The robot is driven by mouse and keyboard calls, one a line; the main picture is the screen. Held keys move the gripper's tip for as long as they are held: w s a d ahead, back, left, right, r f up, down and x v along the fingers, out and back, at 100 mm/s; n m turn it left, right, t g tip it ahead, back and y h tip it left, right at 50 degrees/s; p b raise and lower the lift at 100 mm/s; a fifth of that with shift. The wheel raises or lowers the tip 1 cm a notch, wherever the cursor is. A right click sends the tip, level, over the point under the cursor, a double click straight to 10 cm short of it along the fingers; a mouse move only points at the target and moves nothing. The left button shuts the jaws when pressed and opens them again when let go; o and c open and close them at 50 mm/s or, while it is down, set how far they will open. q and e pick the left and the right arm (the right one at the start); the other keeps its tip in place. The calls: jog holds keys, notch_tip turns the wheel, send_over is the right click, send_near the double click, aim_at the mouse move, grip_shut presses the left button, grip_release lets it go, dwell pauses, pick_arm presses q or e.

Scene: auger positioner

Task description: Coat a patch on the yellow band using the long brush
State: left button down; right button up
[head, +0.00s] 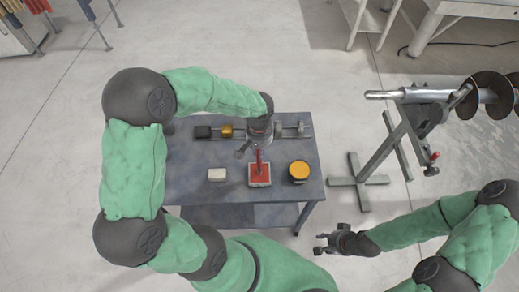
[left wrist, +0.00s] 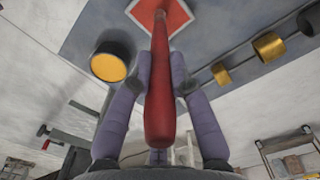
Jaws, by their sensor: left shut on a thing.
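My left gripper (head: 258,146) is shut on the red handle of the long brush (head: 259,160). The handle (left wrist: 160,100) runs between the fingers in the left wrist view. The brush's far end points at the red-topped tray (head: 259,183); I cannot tell whether it touches. A golden-yellow band (head: 226,131) sits on a horizontal rod at the table's back left. In the left wrist view this larger band (left wrist: 269,46) shows beside a smaller gold collar (left wrist: 221,73). My right gripper (head: 324,243) appears open and empty, off the table's front right.
A dark jar with a yellow top (head: 299,171) stands right of the tray, and a white block (head: 217,174) lies left of it. The grey table (head: 190,188) has clear patches between them. A stand with an auger (head: 490,95) is at the right.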

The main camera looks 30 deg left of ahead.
pick_arm(q)
jog(key=shift+r+p, duration=2.15)
jog(key=shift+r, duration=1.2)
